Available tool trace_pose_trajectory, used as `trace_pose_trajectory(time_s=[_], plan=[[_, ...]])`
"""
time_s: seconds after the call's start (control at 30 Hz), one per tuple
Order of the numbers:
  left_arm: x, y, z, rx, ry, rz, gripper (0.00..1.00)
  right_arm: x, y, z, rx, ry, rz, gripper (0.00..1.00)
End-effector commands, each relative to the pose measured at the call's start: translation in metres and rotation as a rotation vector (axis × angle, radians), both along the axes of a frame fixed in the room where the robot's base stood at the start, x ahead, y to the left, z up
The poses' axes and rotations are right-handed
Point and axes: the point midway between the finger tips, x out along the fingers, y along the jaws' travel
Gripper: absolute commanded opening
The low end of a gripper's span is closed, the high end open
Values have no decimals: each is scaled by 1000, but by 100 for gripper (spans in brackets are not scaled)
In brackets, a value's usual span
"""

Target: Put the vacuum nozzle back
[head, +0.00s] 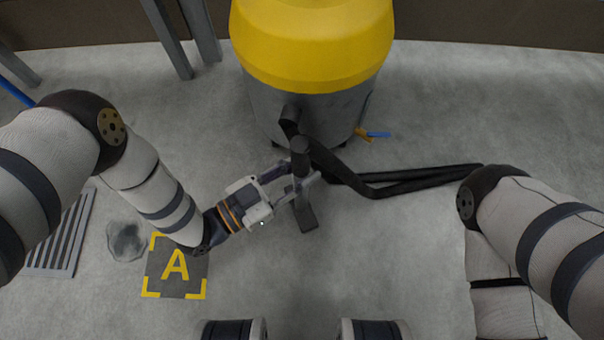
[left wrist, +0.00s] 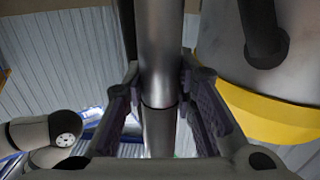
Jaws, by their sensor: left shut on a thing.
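The vacuum nozzle (head: 306,215) is a dark wand with a flat foot, in front of the vacuum in the head view. It looks roughly upright, and I cannot tell whether its foot touches the floor. My left gripper (head: 299,186) is shut around the wand, with a finger on each side. In the left wrist view the grey tube (left wrist: 161,45) runs between the fingers (left wrist: 163,95). The vacuum (head: 312,45) has a yellow top and a grey drum. Its drum and yellow band also show in the left wrist view (left wrist: 262,112). My right gripper is out of view.
A black hose (head: 400,188) runs from the vacuum across the floor to the right. A floor mat marked A (head: 175,266), a dark patch (head: 126,241) and a grate (head: 62,240) lie at left. Orange and blue pieces (head: 372,134) lie beside the drum. The front middle floor is clear.

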Motion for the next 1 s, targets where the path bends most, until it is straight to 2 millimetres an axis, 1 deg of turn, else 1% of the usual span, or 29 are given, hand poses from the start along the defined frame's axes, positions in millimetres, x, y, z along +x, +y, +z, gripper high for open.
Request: trace_pose_trajectory(time_s=[0.1,0.3,0.57,0.67,0.7,0.77,0.8,1.0], plan=[[8,-3,-9,-3,-4,1,0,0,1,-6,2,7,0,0],[7,-3,-37,-2,-2,1,0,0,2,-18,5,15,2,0],[7,-3,-36,-2,-4,1,0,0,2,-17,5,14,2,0],[7,-3,-39,-2,-4,1,0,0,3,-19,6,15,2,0],[7,-2,-41,0,-2,1,27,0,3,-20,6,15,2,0],[7,-2,-40,0,-2,1,41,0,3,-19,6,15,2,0],[7,-2,-40,0,-2,1,45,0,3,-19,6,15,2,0],[7,-2,-40,0,-2,1,45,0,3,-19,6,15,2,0]])
